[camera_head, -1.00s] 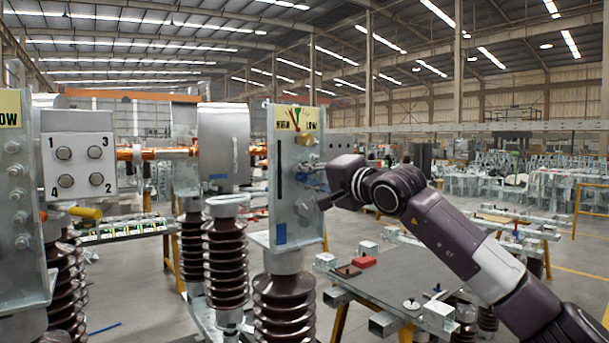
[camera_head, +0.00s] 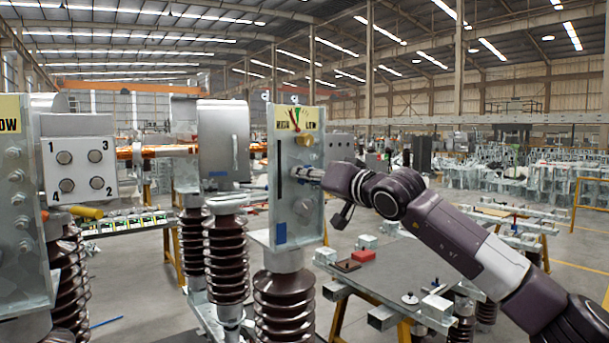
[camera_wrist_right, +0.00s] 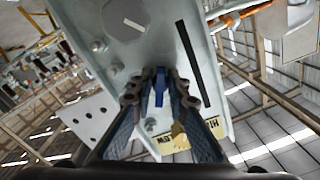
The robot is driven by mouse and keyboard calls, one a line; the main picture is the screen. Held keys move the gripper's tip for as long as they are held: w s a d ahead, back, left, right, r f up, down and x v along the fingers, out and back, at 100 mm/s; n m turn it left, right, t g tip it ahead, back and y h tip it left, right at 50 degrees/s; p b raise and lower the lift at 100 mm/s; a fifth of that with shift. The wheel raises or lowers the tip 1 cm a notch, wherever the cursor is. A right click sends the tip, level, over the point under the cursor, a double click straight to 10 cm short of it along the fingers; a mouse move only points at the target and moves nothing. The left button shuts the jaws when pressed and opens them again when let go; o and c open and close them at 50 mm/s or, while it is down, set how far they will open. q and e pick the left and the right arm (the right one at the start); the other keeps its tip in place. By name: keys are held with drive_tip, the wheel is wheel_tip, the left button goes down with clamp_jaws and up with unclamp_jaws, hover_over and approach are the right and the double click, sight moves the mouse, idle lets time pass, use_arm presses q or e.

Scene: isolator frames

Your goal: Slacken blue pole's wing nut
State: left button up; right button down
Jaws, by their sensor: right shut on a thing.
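The pole with a blue patch stands at the centre of the head view: a grey metal plate (camera_head: 292,205) on a brown ribbed insulator (camera_head: 283,305). The plate carries a HIGH/LOW dial (camera_head: 297,120) on top and a dark vertical slot. My right gripper (camera_head: 316,175) is against the plate's face, right of the slot. In the right wrist view my right gripper (camera_wrist_right: 160,88) has both fingers closed around a small blue wing nut (camera_wrist_right: 159,90) at the plate. The wing nut is mostly hidden in the head view. My left gripper is not in view.
A brass-coloured knob (camera_head: 305,140) sits just above my right gripper. A similar plate with a LOW label (camera_head: 15,200) stands at the far left. A numbered box (camera_head: 78,168) is beside it. A workbench (camera_head: 400,285) with small parts stands below my right arm.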

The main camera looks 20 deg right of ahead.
drive_tip(key=shift+w+a+f, duration=0.1)
drive_tip(key=shift+f, duration=0.4)
drive_tip(key=c, duration=2.2)
unclamp_jaws()
drive_tip(key=o, duration=0.3)
drive_tip(key=shift+r, duration=0.3)
drive_tip(key=shift+s, duration=0.2)
drive_tip(key=v, duration=1.2)
drive_tip(key=shift+w, duration=0.1)
